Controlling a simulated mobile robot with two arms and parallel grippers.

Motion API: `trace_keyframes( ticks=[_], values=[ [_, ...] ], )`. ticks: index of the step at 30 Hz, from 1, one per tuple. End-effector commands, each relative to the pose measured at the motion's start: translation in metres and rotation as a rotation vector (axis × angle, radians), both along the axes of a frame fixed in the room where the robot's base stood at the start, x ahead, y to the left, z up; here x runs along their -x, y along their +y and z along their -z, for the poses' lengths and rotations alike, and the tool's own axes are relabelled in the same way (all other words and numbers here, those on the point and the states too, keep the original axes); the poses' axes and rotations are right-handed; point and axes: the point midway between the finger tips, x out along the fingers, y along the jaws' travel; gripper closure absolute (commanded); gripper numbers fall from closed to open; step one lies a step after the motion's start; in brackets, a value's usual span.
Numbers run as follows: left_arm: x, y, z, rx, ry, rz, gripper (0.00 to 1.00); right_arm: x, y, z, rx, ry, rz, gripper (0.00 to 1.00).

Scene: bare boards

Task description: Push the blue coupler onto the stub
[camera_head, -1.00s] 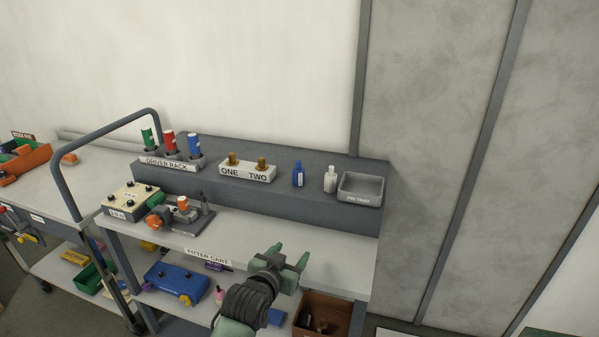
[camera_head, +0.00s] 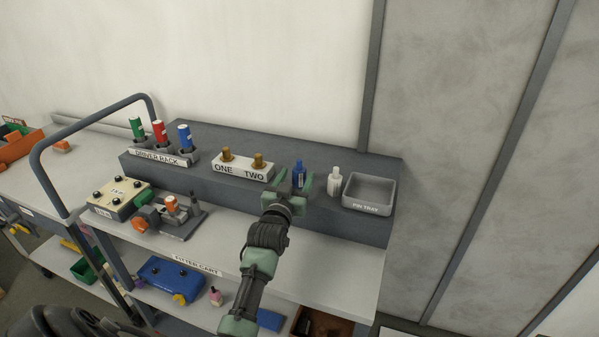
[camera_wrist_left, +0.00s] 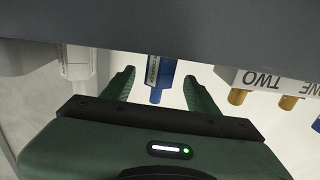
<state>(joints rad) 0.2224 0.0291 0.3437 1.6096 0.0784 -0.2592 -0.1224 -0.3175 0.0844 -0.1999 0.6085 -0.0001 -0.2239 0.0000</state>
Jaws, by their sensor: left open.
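A small blue piece with a narrow neck and a pale label (camera_head: 298,171) stands upright on the raised shelf. It is the likeliest blue coupler, though I cannot be sure. My left gripper (camera_head: 294,182) is open in front of it; in the left wrist view the blue piece (camera_wrist_left: 160,72) shows between the two spread fingers (camera_wrist_left: 160,82), with gaps on both sides. Two brass stubs (camera_head: 258,160) stand in a white block (camera_head: 241,168) marked ONE and TWO, left of it. A clamp fixture (camera_head: 170,217) on the lower top holds an orange-and-white piece (camera_head: 171,204). My right gripper is out of view.
A white bottle (camera_head: 334,182) stands close right of the blue piece, then a grey pin tray (camera_head: 369,207). The driver rack (camera_head: 159,158) and a cream box with black knobs (camera_head: 121,198) are at left. The cart top's front right is clear.

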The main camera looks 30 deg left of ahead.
Motion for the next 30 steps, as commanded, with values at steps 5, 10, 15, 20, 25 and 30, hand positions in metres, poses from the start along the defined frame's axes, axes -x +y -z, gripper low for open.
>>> trace_keyframes(
  ticks=[5,10,15,20,25,30],
  values=[
    [-0.025,0.007,0.000,-0.001,0.000,0.001,0.41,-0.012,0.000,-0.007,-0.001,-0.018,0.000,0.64],
    [-0.033,0.010,0.001,-0.001,0.000,0.000,0.41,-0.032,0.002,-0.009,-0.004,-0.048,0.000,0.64],
    [-0.033,0.010,0.001,-0.001,0.000,0.001,0.41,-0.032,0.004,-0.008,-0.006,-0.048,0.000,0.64],
    [-0.033,0.009,0.001,-0.001,0.001,0.001,0.85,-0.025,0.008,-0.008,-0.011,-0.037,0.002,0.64],
    [-0.032,0.009,0.001,-0.001,0.001,0.000,1.00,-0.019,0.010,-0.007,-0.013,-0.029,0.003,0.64],
    [-0.032,0.009,0.001,-0.001,0.000,0.000,1.00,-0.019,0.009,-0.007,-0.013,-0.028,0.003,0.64]
  ],
)
